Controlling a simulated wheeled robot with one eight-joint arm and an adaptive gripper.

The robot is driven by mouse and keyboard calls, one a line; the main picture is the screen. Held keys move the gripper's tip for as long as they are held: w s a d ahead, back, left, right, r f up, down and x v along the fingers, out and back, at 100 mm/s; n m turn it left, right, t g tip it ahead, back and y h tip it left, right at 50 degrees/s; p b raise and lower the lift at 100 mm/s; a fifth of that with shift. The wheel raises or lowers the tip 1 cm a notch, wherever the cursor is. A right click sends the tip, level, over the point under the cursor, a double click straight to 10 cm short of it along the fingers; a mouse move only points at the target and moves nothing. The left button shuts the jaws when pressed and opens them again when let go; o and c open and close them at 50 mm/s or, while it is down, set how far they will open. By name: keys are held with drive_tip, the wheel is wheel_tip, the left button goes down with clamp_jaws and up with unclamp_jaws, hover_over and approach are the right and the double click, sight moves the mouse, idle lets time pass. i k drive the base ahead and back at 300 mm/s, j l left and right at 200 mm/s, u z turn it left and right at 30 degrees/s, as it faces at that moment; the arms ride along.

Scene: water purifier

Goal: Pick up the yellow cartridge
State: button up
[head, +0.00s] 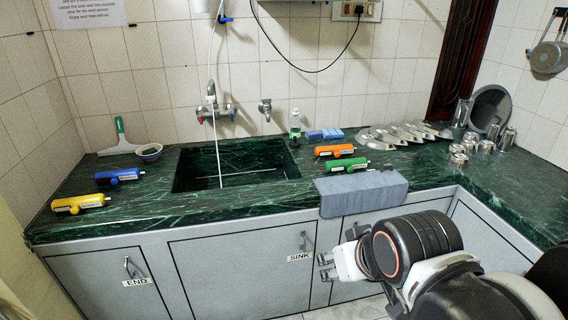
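The yellow cartridge (80,203) lies on the green marble counter (150,205) at the far left, near its front left corner, with a dark end to the left and a label on its side. My gripper (323,267) is in front of the cabinets at lower right, below the counter top and far to the right of the yellow cartridge. Its two small fingers appear apart with nothing between them. My arm hides part of the cabinets behind it.
A blue cartridge (118,176) lies just behind and right of the yellow one. A sunken sink (235,166) is mid-counter. Orange (334,151) and green (346,165) cartridges lie right of it. A grey cloth (361,192) hangs over the front edge. Steel dishes fill the right.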

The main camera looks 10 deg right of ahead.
sight(73, 205)
drive_tip(key=u, duration=1.25)
